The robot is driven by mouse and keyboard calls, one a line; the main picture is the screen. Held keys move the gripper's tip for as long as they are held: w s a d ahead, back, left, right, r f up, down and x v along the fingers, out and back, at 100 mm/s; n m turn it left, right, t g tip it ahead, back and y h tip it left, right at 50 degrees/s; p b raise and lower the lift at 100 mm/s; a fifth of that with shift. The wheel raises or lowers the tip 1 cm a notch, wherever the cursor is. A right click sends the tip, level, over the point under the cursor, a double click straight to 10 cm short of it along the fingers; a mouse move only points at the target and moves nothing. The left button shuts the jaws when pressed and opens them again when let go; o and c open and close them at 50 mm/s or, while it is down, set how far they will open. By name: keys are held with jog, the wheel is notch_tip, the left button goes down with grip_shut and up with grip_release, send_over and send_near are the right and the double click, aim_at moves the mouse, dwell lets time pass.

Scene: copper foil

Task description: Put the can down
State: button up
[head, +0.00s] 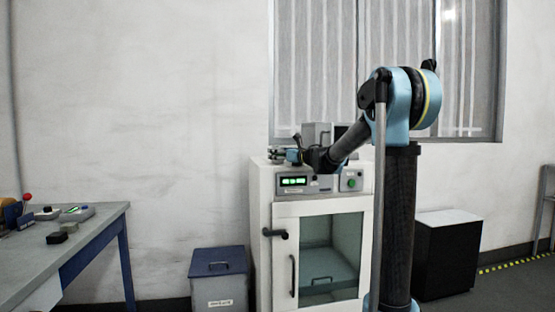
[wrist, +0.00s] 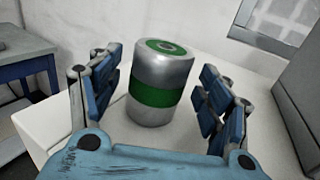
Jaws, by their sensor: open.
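The can (wrist: 160,82) is silver with a green band and a green top. In the wrist view it stands upright on the white top of a cabinet (wrist: 52,112), between the two fingers of my gripper (wrist: 150,105). The fingers are open, with a gap showing on each side of the can. In the head view my gripper (head: 292,156) is at the top of the white cabinet (head: 262,200), and I cannot make out the can there.
A grey box-like housing (wrist: 300,85) rises at the right in the wrist view. A workbench (head: 85,240) with small items stands at the left in the head view. A lidded bin (head: 218,280) is beside the cabinet, and a black cabinet (head: 447,258) stands at the right.

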jog(key=shift+x, duration=0.9)
jog(key=c, duration=1.4)
